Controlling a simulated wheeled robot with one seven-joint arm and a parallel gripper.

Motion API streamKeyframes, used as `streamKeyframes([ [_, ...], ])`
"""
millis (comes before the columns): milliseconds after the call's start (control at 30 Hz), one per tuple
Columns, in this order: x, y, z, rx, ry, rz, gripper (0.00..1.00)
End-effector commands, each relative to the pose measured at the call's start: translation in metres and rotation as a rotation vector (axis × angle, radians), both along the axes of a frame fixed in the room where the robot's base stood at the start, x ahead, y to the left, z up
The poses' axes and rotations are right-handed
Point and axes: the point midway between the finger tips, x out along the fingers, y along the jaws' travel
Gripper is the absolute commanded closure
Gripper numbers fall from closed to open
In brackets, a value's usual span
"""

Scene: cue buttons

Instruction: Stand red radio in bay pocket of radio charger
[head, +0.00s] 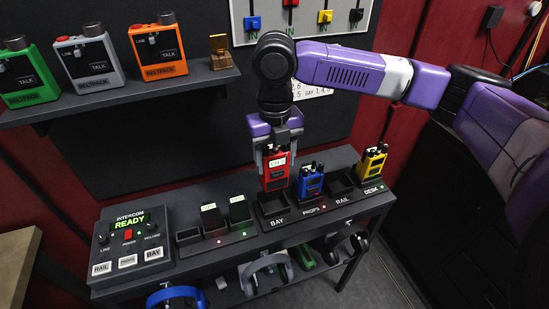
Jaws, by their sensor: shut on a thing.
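The red radio (274,170) is upright with a white label near its top. My gripper (276,146) is shut on its upper part from above. The radio is right at the BAY pocket (272,207) of the radio charger (325,206). I cannot tell whether its bottom is inside the pocket or just above it. A blue radio (310,184) stands in the PROPS pocket. The RAIL pocket (341,186) looks empty. A yellow radio (372,162) stands in the DESK pocket at the right end.
An intercom box (131,242) reading READY sits at the table's left, beside a smaller charger (215,234) with two dark units. Green, grey and orange beltpacks (158,50) stand on the upper left shelf. Headsets (265,272) lie on the lower shelf.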

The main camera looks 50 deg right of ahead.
Motion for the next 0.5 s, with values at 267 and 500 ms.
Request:
streamKeyframes([
  [267,0.0,0.0,-0.021,-0.001,0.001,-0.001,0.91],
  [500,0.0,0.0,-0.036,0.0,0.0,-0.001,0.91],
])
